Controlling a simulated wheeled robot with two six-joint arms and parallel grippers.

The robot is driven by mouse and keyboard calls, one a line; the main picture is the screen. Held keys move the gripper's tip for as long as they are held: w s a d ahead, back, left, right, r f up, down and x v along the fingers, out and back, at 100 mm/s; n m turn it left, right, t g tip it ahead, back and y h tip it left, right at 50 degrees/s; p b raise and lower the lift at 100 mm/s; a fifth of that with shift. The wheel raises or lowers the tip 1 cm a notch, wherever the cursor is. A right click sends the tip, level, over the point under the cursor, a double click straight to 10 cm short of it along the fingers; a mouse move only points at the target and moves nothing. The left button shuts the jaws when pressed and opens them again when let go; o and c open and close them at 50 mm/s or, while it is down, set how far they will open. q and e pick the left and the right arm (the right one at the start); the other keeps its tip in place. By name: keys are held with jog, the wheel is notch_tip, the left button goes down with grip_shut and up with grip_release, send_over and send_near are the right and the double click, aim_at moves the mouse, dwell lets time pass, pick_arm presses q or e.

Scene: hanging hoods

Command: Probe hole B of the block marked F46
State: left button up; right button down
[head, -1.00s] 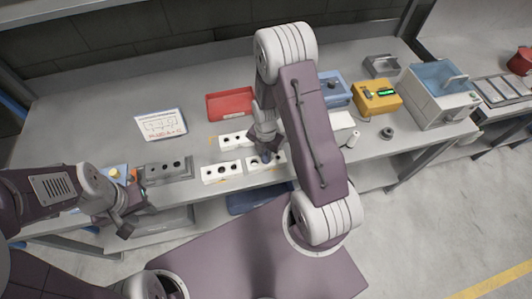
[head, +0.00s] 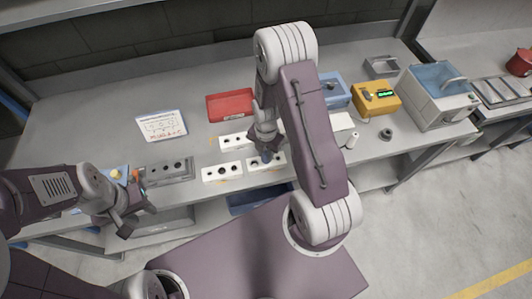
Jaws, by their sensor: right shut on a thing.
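Three white blocks with dark holes lie on the bench: a front left one (head: 222,172), a front right one (head: 280,164) and a rear one (head: 233,140). A grey block with holes (head: 168,171) lies further left. No marking F46 or hole letter is readable. My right gripper (head: 265,149) points down at the front right white block and is shut on a small dark blue thing (head: 266,156), probably a probe. I cannot tell whether its tip is in a hole. My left gripper (head: 138,218) is open and empty near the bench's front edge, left of the blocks.
A sheet with a drawing (head: 162,125) lies at the left, a red tray (head: 230,105) behind the blocks. A yellow instrument (head: 376,100) with a green display and a white-blue machine (head: 438,95) stand right. My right arm hides part of the bench.

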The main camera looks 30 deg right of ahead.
jog(key=shift+r+p, duration=2.05)
jog(key=shift+r, duration=0.55)
jog(key=shift+f, duration=0.1)
